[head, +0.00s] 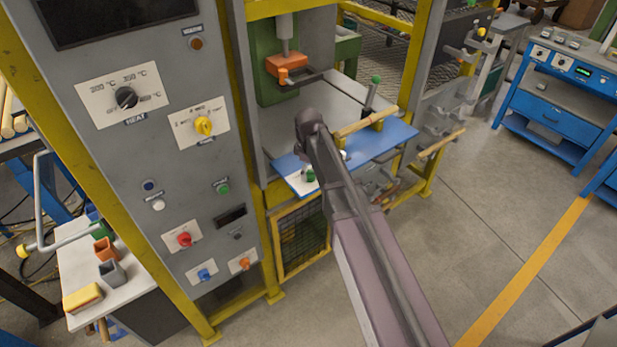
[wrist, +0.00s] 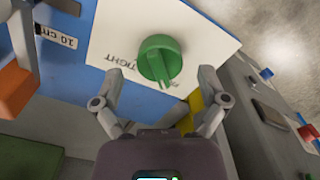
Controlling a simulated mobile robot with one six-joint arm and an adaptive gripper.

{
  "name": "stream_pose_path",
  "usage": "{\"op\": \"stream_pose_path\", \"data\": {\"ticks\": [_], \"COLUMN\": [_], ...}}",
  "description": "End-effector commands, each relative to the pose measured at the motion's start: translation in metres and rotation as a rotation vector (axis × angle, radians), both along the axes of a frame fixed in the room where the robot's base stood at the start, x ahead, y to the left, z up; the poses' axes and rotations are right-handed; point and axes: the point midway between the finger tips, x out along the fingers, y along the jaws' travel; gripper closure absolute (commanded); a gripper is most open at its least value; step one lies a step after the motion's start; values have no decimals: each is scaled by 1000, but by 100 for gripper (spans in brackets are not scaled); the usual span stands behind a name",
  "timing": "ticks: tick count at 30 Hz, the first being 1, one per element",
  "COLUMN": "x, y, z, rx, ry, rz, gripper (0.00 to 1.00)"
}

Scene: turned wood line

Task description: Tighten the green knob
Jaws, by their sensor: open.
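The green knob (wrist: 158,57) is round with a raised grip bar, on a white plate (wrist: 215,42) printed with the word TIGHT. Its bar points down and slightly right in the wrist view, towards my gripper. My gripper (wrist: 160,80) is open and empty, its two fingers spread to either side below the knob; I cannot tell whether they are at its depth. In the head view the green knob (head: 309,176) shows on the front left corner of the blue board, beside my arm. My fingers are hidden there behind my arm.
The blue board (head: 395,142) carries a wooden rod (head: 366,122). An orange block (head: 287,64) sits above the bench behind. The grey control panel (head: 165,150) with several knobs and buttons stands on the left. Open floor (head: 500,220) lies to the right.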

Motion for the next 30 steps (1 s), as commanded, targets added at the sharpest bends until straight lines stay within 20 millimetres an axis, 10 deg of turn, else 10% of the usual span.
{"op": "stream_pose_path", "data": {"ticks": [18, 27, 30], "x": [0, 0, 0], "y": [0, 0, 0], "z": [-10, -11, -11], "rx": [0, 0, 0], "ry": [0, 0, 0], "rz": [0, 0, 0], "gripper": [7, 89, 89]}}
